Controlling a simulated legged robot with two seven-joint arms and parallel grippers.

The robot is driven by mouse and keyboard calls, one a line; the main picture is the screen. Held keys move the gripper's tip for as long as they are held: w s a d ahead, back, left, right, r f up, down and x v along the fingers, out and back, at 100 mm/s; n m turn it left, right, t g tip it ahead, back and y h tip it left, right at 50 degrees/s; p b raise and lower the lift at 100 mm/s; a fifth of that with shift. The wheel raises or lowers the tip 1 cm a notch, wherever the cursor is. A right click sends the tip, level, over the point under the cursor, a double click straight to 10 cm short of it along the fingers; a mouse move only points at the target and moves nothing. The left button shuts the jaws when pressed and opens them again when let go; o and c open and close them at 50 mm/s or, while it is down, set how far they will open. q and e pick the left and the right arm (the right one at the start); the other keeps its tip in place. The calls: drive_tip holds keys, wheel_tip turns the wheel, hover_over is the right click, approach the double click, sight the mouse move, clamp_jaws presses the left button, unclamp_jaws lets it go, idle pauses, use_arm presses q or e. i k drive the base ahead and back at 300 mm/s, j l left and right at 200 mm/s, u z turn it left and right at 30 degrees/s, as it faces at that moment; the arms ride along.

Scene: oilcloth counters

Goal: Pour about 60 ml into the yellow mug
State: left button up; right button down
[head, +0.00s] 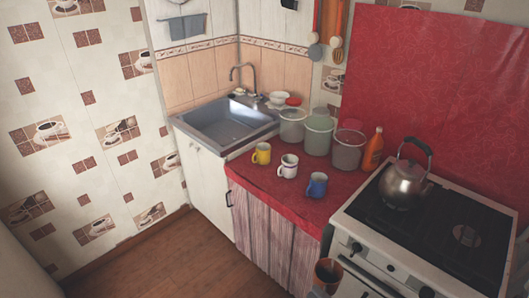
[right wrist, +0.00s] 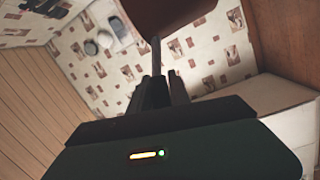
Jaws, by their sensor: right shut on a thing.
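The yellow mug (head: 262,154) stands upright on the red-covered counter, the leftmost of three mugs. A brown pot (head: 328,273) shows at the bottom of the head view, in front of the stove and below counter height. It also shows at the top of the right wrist view (right wrist: 168,14), with a thin dark handle running to my right gripper (right wrist: 160,90), which is shut on it. The pot is well apart from the yellow mug, nearer to me and to the right. I cannot tell what is inside it. My left gripper is not in view.
A white mug (head: 288,166) and a blue mug (head: 317,185) stand right of the yellow one. Several canisters (head: 319,133) and an orange bottle (head: 373,149) stand behind. A kettle (head: 404,184) sits on the stove (head: 450,233). The sink (head: 222,122) is left.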

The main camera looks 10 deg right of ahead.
sight(261, 155)
drive_tip(key=i+j+z, duration=0.15)
drive_tip(key=i+j, duration=0.3)
drive_tip(key=i+j+z, duration=0.2)
drive_tip(key=i+j, duration=0.25)
drive_tip(key=j, duration=0.15)
